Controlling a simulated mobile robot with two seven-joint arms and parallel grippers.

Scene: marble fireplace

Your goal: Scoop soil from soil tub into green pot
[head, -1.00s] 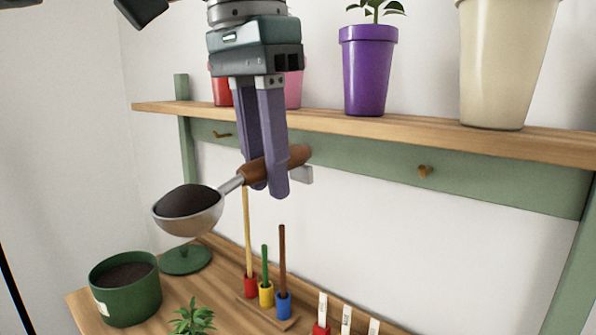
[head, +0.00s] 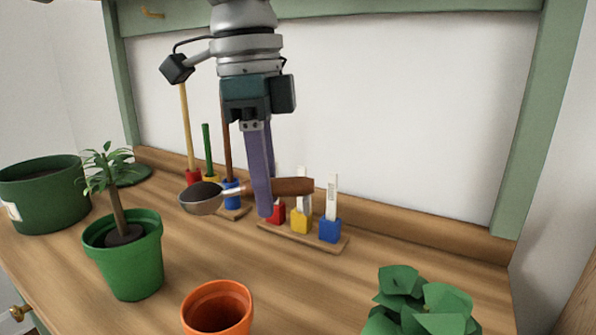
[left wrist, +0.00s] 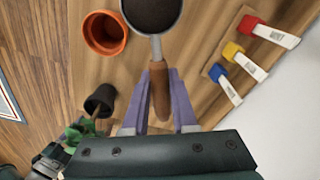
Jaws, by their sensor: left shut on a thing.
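My left gripper (head: 264,214) is shut on the wooden handle of a metal scoop (head: 204,208). In the left wrist view the scoop handle (left wrist: 160,92) lies between both fingers, and dark soil (left wrist: 151,10) fills the bowl. The scoop looks roughly level above the table. The green pot (head: 128,270) holds a leafy plant with dark soil around its stem, left of and nearer than the scoop. The dark green soil tub (head: 42,200) stands at the far left. Part of what looks like my right arm (left wrist: 45,160) shows at the lower left of the wrist view; its fingers are unclear.
An orange pot (head: 218,306) stands at the front. A leafy plant (head: 420,300) is at the front right; a black pot (left wrist: 100,101) shows near leaves in the wrist view. Coloured label holders (head: 301,220) and sticks in a stand line the back. The table's right middle is clear.

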